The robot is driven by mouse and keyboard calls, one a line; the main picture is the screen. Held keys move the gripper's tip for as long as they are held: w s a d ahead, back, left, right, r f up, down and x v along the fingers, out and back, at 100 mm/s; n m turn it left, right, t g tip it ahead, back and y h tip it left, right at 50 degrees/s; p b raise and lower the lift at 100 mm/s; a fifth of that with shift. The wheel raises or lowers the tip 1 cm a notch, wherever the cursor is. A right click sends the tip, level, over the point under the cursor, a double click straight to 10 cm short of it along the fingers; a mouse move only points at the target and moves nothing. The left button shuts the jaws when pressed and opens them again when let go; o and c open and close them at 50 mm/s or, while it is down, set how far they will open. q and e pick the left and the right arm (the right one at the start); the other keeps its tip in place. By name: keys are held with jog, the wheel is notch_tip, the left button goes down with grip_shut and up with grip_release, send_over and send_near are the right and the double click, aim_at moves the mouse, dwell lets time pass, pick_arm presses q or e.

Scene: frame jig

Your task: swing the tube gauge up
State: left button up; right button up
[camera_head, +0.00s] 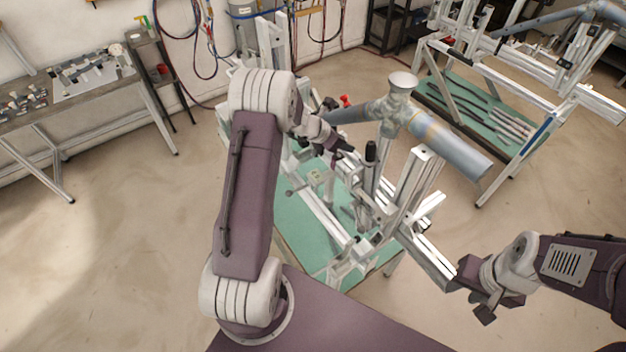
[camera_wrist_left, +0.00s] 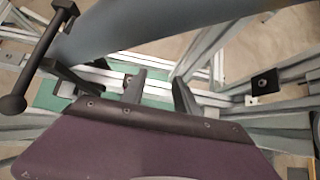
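A grey upright lever with a black grip (camera_head: 371,151) stands on the jig below the blue-grey tube (camera_head: 445,142); it may be the tube gauge, but I cannot tell for sure. My left gripper (camera_head: 343,149) is just left of the black grip, under the tube. In the left wrist view its two dark fingers (camera_wrist_left: 160,93) stand apart with nothing between them. A black bar with a round knob (camera_wrist_left: 40,62) crosses in front of the tube (camera_wrist_left: 150,28) at the upper left there. My right gripper (camera_head: 481,296) is at the lower right, apart from the jig; its finger gap is unclear.
The aluminium jig (camera_head: 408,190) stands over a green board (camera_head: 300,225), with posts and clamps close around my left gripper. A second jig table (camera_head: 470,100) is at the upper right. A workbench (camera_head: 75,88) stands at the left. The floor between is clear.

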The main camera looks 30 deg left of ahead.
pick_arm(q)
jog(key=p+v, duration=0.2)
jog(key=v, duration=0.5)
dwell(0.3)
dwell(0.4)
